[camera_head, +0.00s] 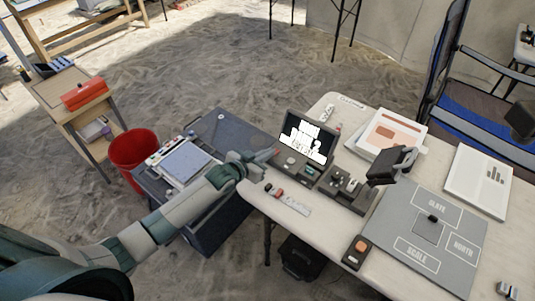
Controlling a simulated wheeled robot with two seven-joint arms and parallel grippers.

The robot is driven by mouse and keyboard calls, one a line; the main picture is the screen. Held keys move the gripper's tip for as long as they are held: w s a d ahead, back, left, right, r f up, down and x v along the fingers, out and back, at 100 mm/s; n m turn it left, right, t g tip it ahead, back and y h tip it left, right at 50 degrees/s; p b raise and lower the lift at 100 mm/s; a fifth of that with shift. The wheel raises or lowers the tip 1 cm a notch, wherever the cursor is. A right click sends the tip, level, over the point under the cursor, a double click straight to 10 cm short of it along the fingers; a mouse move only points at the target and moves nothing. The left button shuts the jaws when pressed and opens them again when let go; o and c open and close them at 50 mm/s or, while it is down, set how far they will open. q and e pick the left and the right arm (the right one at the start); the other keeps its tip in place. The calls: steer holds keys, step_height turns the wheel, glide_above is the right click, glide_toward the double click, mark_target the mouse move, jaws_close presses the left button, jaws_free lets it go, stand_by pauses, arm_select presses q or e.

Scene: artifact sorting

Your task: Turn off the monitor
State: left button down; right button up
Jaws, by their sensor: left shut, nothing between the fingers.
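The monitor (308,139) stands at the table's far left corner. Its dark-framed screen is lit, with bright white shapes on it. My left gripper (270,155) is shut and empty, just left of the monitor's base, over the table's left edge. A dark control base (297,165) with small buttons sits in front of the screen. My right gripper is not in view.
The white table (325,230) carries a grey sorting mat (455,228), a dark device on a stand (392,163), papers (392,132) and small artifacts. A dark cart (222,130) stands left, beside a red bin (130,150). A blue chair (470,125) is behind the table.

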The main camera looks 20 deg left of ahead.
arm_select(q)
steer(key=shift+s+f+b, duration=0.1)
steer(key=shift+f+b, duration=0.55)
steer(key=shift+b, duration=0.15)
steer(key=shift+r+t, duration=0.2)
steer(key=shift+t, duration=0.1)
steer(key=shift+r, duration=0.15)
steer(key=shift+r+p, duration=0.65)
steer(key=shift+p, duration=0.25)
steer(key=shift+r, duration=0.15)
